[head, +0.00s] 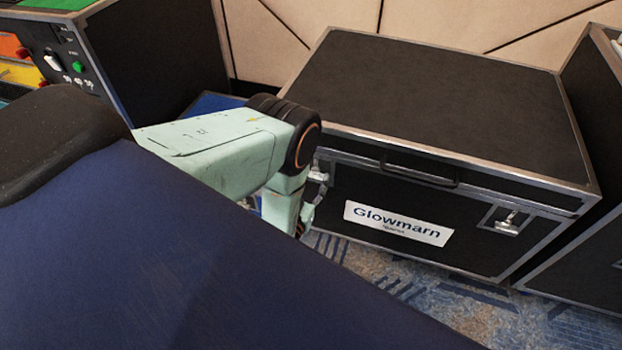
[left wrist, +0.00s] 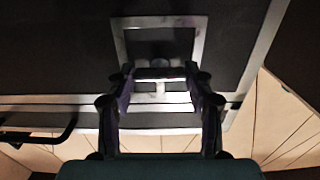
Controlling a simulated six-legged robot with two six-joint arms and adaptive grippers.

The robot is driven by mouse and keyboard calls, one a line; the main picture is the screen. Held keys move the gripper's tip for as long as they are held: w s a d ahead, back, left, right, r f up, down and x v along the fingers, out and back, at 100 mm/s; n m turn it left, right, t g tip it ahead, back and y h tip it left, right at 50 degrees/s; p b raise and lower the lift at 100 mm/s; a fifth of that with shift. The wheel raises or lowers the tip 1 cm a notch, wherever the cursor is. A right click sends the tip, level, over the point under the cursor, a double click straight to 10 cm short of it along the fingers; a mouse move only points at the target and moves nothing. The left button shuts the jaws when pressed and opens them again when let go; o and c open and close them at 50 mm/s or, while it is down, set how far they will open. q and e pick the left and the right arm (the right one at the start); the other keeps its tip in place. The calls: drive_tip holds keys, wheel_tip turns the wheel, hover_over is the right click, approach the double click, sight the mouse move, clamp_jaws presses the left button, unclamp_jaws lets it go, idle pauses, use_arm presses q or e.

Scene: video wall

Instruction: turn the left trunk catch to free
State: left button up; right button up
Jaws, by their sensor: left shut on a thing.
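The trunk (head: 440,95) is a black case with metal edges and a white "Glowmarn" label on its front. Its left catch (head: 318,176) shows as a bit of metal at the left of the front, partly hidden by my left arm. My left gripper (head: 306,208) is at this catch, its fingers mostly hidden in the head view. In the left wrist view, my left gripper (left wrist: 160,78) has one finger on each side of the small metal catch (left wrist: 158,70) and is shut on it, in front of its framed plate. The right catch (head: 507,223) is untouched.
A black handle (head: 420,175) sits on the trunk's front between the catches. Another black case (head: 600,120) stands close at the right. A case with coloured panels (head: 75,50) stands at the far left. Patterned carpet (head: 400,280) is clear before the trunk.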

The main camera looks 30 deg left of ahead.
use_arm(q)
drive_tip(key=shift+n, duration=0.4)
drive_tip(key=n+p, duration=0.1)
drive_tip(key=n, duration=0.2)
drive_tip(key=shift+n, duration=0.3)
drive_tip(key=n+p, duration=0.1)
drive_tip(key=n, duration=0.3)
drive_tip(key=shift+n, duration=0.3)
drive_tip(key=n, duration=0.4)
drive_tip(key=shift+n+p, duration=0.3)
drive_tip(key=shift+p, duration=0.1)
drive_tip(key=shift+a+n+p, duration=0.1)
drive_tip(key=shift+n+p, duration=0.2)
drive_tip(key=shift+n, duration=1.9)
drive_tip(key=o, duration=1.2)
drive_tip(key=shift+c, duration=0.2)
